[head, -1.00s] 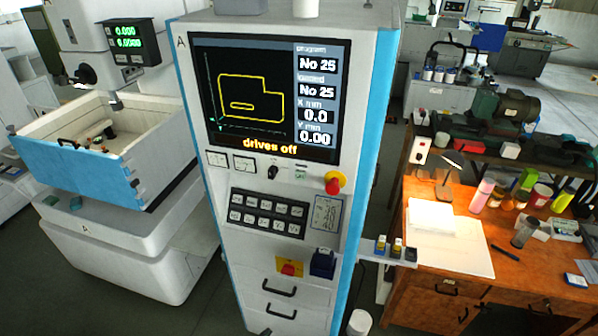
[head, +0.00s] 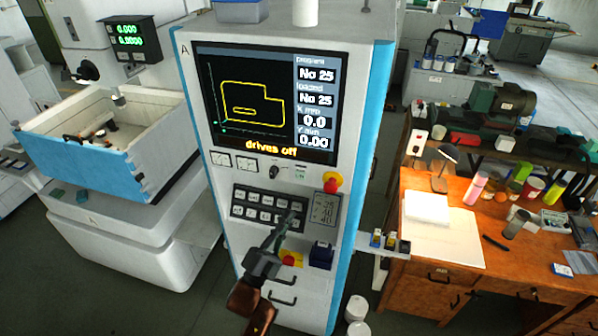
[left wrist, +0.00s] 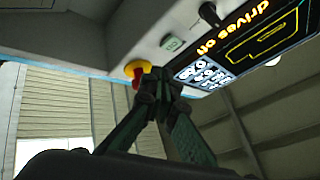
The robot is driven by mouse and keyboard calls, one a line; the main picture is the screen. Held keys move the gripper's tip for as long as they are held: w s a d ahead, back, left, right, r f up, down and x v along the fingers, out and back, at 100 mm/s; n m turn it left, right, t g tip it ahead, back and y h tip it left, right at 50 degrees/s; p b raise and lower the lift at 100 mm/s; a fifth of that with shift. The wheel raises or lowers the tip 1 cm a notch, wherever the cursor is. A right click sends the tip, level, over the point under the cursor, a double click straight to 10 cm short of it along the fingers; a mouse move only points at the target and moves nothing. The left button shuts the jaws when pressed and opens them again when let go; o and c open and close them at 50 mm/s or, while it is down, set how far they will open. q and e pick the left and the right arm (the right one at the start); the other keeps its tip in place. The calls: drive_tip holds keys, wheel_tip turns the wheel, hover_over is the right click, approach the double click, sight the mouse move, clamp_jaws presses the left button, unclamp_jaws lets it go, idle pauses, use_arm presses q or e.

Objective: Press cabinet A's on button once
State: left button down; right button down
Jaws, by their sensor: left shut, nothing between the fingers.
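Cabinet A (head: 348,240) is a tall white cabinet with blue edges, and its screen (head: 268,100) reads "drives off". A small pale square with green marking (head: 300,172), which looks like the on button, sits below the screen, left of the red stop knob. It also shows in the left wrist view (left wrist: 172,44). My left gripper (head: 292,214) is shut and empty, in front of the lower keypad and below that button in the head view. In the left wrist view its fingertips (left wrist: 156,84) overlap the stop knob's edge; contact cannot be told. My right gripper is out of view.
The red stop knob on yellow (head: 332,184) is close to the button. A black rotary switch (head: 273,171) is on its other side. A keypad (head: 266,207) and a dark blue box (head: 321,256) are lower. A wooden bench (head: 420,225) stands at the right.

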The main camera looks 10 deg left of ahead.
sight(300, 175)
use_arm(q)
wheel_tip(300, 175, up, 7)
drive_tip(key=s+m+h, duration=0.2)
drive_tip(key=s, duration=0.1)
drive_tip(key=shift+d+t, duration=0.3)
drive_tip(key=shift+w+f, duration=0.1)
drive_tip(key=w+b, duration=0.1)
drive_tip(key=w, duration=0.7)
drive_tip(key=shift+w+d+b, duration=0.15)
drive_tip(key=shift+w+b, duration=0.15)
drive_tip(key=shift+w, duration=0.1)
idle(0.7)
drive_tip(key=shift+w, duration=0.1)
